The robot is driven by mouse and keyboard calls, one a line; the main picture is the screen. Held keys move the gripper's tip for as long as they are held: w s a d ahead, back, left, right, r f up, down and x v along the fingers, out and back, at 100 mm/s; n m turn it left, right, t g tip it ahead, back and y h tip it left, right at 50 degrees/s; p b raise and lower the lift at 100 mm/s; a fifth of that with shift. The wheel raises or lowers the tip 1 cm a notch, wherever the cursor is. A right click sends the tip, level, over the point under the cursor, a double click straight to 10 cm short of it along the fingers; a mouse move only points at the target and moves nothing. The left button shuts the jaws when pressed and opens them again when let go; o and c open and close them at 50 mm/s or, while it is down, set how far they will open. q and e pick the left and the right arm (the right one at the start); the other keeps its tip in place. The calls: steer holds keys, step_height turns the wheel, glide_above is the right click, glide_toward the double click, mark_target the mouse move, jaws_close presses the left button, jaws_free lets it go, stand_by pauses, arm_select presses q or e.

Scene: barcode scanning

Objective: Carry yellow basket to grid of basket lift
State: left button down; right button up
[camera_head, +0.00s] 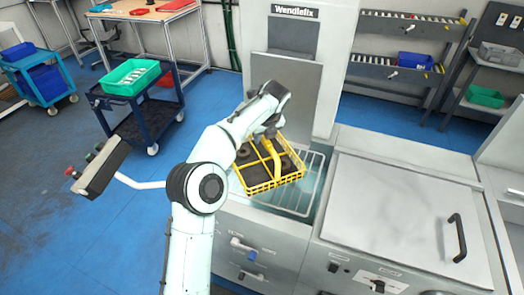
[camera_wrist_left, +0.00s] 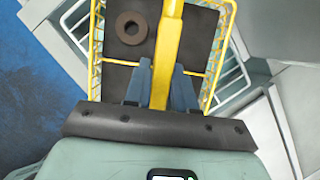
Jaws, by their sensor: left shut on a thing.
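The yellow basket (camera_head: 275,184) is a wire basket with a thick yellow handle and dark ring-shaped parts inside. My left gripper (camera_head: 267,133) is shut on the handle from above. In the left wrist view the fingers of my left gripper (camera_wrist_left: 161,78) pinch the yellow handle (camera_wrist_left: 169,45). The pale wire grid of the basket lift (camera_head: 304,197) lies under and to the right of the basket, partly hidden by it. The basket overlaps its left part; I cannot tell whether they touch. My right gripper is not in view.
The grey machine column (camera_head: 287,75) marked "Wendlefix" stands behind the grid. A closed grey lid (camera_head: 405,210) with a black handle is to the right. A dark trolley (camera_head: 143,113) with a green crate (camera_head: 130,77) stands on the blue floor at left.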

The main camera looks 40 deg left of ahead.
arm_select(q)
steer(key=shift+w+f, duration=0.15)
steer(key=shift+w, duration=0.1)
steer(key=b, duration=0.2)
glide_above(263, 161)
steer(key=x, duration=0.3)
steer(key=d+x, duration=0.1)
steer(key=x, duration=0.1)
steer(key=shift+s+a+f, duration=0.1)
steer(key=shift+s+f, duration=0.1)
steer(key=shift+f, duration=0.1)
steer(key=shift+w+r, duration=0.1)
steer(key=shift+w, duration=0.05)
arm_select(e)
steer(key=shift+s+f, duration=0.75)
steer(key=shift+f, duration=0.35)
arm_select(q)
steer(key=c, duration=1.4)
jaws_free()
steer(key=shift+f, duration=0.25)
steer(key=o, duration=0.5)
steer(key=shift+c, duration=0.2)
steer(key=shift+r, duration=0.1)
